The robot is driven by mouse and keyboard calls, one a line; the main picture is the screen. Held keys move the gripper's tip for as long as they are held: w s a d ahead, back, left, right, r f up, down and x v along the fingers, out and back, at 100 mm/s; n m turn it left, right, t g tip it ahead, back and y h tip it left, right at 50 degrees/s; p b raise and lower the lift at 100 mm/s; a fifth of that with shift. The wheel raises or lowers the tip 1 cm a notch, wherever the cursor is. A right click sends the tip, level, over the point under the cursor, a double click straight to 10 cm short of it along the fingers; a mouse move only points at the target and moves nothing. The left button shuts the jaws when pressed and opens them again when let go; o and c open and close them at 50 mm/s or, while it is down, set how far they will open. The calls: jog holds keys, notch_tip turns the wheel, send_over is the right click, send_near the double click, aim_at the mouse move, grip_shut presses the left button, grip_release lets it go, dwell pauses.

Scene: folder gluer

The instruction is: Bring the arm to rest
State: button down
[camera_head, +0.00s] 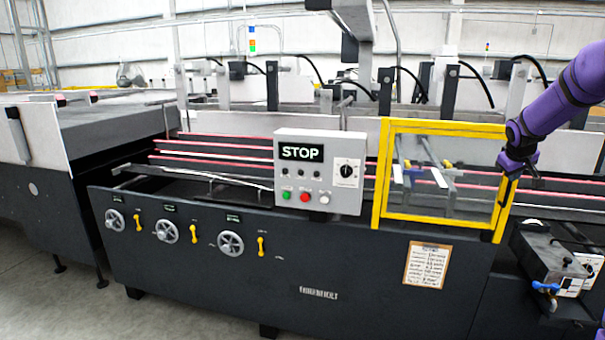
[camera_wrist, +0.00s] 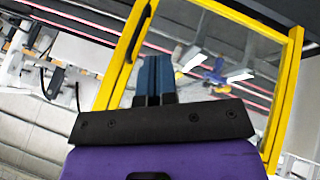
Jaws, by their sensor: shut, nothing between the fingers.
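My purple arm (camera_head: 560,100) reaches in from the right edge of the head view. My gripper (camera_head: 508,198) points down at the right post of the yellow-framed guard (camera_head: 440,128). In the wrist view my gripper (camera_wrist: 154,62) shows its two fingers close together, shut and empty. The yellow guard frame (camera_wrist: 283,100) with its clear pane lies beyond the fingers there. Whether the fingertips touch the frame cannot be told.
The control box (camera_head: 318,210) reads STOP on its display. Handwheels (camera_head: 231,243) and yellow levers line the dark machine front. A glue unit (camera_head: 555,265) sits low at the right, below my gripper. Open floor (camera_head: 60,310) shows at the lower left.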

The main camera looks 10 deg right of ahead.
jog(key=s+a+r, duration=0.4)
jog(key=s+a, duration=0.1)
jog(key=a, duration=0.3)
jog(key=s+a+r+y, duration=0.1)
jog(key=s+a+r, duration=0.4)
jog(key=a, duration=0.4)
jog(key=s+a+r, duration=0.4)
jog(key=s+a, duration=0.1)
jog(key=a, duration=0.3)
jog(key=s+a+f+y, duration=0.1)
jog(key=s+a+y, duration=0.1)
jog(key=s+a, duration=0.5)
jog(key=s+a+f+y, duration=0.2)
jog(key=s+a, duration=0.6)
jog(key=s, duration=1.1)
jog(key=shift+a+f, duration=0.25)
